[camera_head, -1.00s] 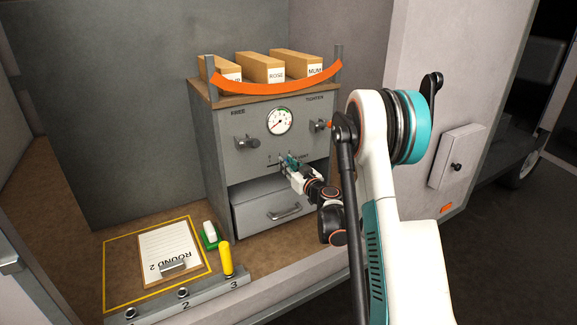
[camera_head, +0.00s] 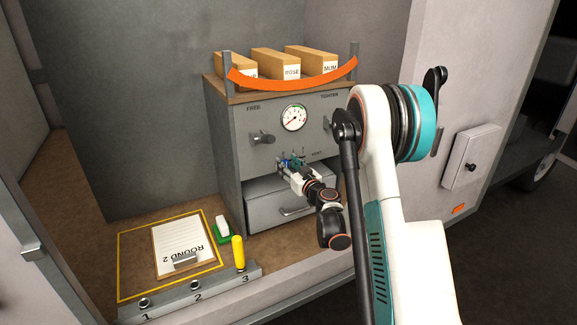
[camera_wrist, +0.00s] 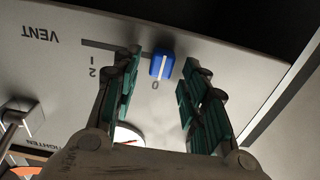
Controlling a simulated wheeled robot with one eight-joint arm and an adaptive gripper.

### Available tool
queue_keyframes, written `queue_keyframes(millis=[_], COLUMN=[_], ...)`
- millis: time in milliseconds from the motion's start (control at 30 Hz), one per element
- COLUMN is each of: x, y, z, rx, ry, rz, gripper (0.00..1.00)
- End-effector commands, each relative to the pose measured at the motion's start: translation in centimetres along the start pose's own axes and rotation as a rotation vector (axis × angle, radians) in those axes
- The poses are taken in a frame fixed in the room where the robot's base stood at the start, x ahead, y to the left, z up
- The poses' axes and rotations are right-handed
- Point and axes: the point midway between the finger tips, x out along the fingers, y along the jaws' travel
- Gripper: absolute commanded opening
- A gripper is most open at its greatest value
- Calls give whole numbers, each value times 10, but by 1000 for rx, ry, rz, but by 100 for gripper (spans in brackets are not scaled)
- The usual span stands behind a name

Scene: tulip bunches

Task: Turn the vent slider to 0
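The blue vent slider knob (camera_wrist: 162,66) sits in the wrist view beside the printed 0, at the end of its dark slot (camera_wrist: 105,46) away from the 1/2 mark. The VENT label shows upside down. My gripper (camera_wrist: 167,62) is open, with one green-padded finger on each side of the knob. In the head view my gripper (camera_head: 292,163) is at the cabinet's front panel (camera_head: 258,160), above the drawer, and largely hides the slider.
A gauge (camera_head: 294,117) and a knob (camera_head: 262,139) are above the slider. A clipboard (camera_head: 193,241), a green-and-white block (camera_head: 222,229) and a yellow peg (camera_head: 238,253) stand at the lower left. Boxes (camera_head: 275,64) sit on top behind an orange strap (camera_head: 292,84).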

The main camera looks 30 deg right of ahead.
Motion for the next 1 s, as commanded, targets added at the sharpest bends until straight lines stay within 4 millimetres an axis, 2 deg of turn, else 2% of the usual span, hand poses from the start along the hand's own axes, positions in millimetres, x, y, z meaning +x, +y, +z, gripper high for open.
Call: queue_keyframes(millis=[167, 400, 533, 700, 1000], x=[-14, -53, -68, -75, -75], y=[1, 0, 0, 0, 0], z=[0, 0, 0, 0, 0], rx=[0, 0, 0, 0, 0], ry=[0, 0, 0, 0, 0], rz=[2, 1, 1, 0, 0], gripper=[40, 40, 40, 40, 40])
